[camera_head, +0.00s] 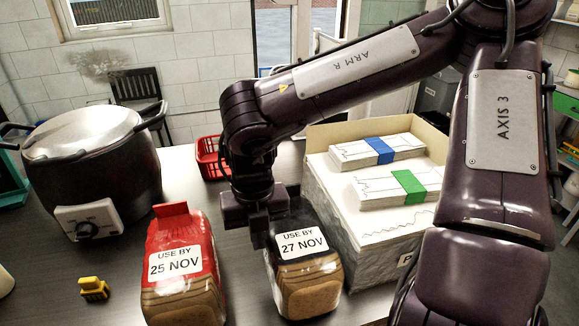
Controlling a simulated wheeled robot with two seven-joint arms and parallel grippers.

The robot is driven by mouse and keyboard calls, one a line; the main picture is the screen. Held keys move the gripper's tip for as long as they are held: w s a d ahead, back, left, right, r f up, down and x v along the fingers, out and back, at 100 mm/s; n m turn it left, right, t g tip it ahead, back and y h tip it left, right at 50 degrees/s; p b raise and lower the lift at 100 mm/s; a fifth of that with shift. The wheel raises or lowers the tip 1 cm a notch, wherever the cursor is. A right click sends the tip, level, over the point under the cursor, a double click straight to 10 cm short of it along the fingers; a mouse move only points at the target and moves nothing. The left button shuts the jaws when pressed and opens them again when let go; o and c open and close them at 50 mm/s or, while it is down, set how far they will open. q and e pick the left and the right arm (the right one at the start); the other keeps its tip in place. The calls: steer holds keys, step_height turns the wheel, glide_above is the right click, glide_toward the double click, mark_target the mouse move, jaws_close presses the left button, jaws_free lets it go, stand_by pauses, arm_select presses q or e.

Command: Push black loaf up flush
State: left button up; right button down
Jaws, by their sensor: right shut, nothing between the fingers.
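The black loaf (303,265) is a bread bag with a dark top and a white label reading "USE BY 27 NOV". It lies on the dark worktop, its sliced end toward me. My right gripper (260,238) points down at the loaf's back left edge. Its fingers are shut and empty. They overlap the loaf's dark top in the picture, and I cannot tell whether they touch it. The red loaf (180,270), labelled "USE BY 25 NOV", lies to the left with a gap between. My left gripper is not in view.
A white box (340,215) with banded paper stacks stands close to the black loaf's right. A large black cooker (110,165) stands at left. A small yellow object (94,288) lies front left. A red basket (209,157) is behind. Bare worktop shows between the loaves.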

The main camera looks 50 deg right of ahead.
steer(key=shift+s+d, duration=0.3)
steer(key=shift+d, duration=0.25)
steer(key=shift+s+d, duration=0.3)
steer(key=shift+d, duration=0.2)
steer(key=shift+w+a+f, duration=0.1)
steer(key=shift+w+a, duration=0.2)
steer(key=shift+a, duration=0.2)
step_height(320, 180, up, 9)
steer(key=p, duration=0.6)
steer(key=shift+a, duration=0.15)
steer(key=shift+w, duration=0.1)
